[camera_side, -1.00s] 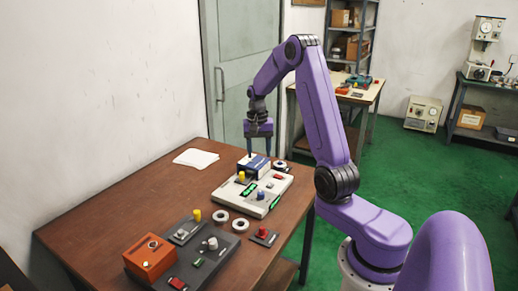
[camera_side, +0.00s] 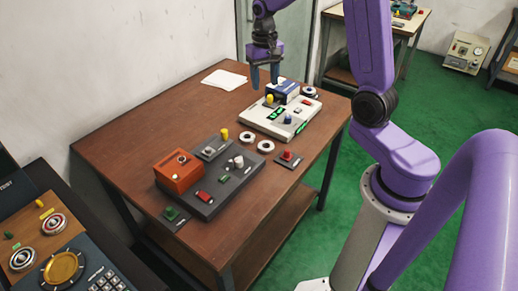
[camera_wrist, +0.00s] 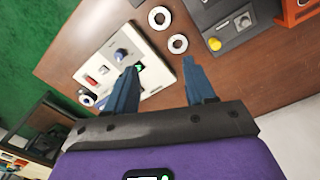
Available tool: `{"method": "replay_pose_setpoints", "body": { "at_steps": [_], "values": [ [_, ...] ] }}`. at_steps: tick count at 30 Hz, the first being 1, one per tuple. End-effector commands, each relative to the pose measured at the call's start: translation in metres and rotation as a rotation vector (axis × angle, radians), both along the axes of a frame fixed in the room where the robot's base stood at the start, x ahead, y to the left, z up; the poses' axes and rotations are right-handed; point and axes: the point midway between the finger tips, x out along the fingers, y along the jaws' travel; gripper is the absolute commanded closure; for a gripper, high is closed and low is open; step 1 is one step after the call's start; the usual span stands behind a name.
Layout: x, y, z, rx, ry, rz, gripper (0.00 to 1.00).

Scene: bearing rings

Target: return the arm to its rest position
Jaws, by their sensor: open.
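Two white rings (camera_side: 235,163) (camera_side: 265,146) lie near the dark panel (camera_side: 224,182). The upper part of my arm is cut off by the top of the side view.
An orange box (camera_side: 179,171) sits on the dark panel. A red-button block (camera_side: 288,159) and a green-button block (camera_side: 172,215) lie beside it. White paper (camera_side: 224,80) is at the back. A control console (camera_side: 60,255) stands front left. The table's left part is clear.

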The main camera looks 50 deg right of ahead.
Motion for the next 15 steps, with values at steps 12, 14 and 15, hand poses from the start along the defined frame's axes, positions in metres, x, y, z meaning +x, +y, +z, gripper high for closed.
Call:
{"method": "replay_pose_setpoints", "body": {
  "at_steps": [12, 14, 15],
  "values": [
    [-0.066, 0.110, 0.018, 0.008, -0.010, 0.536, 0.46],
    [-0.080, 0.122, 0.020, 0.010, -0.012, 0.613, 0.46],
    [-0.089, 0.129, 0.020, 0.011, -0.012, 0.663, 0.46]
  ]
}}
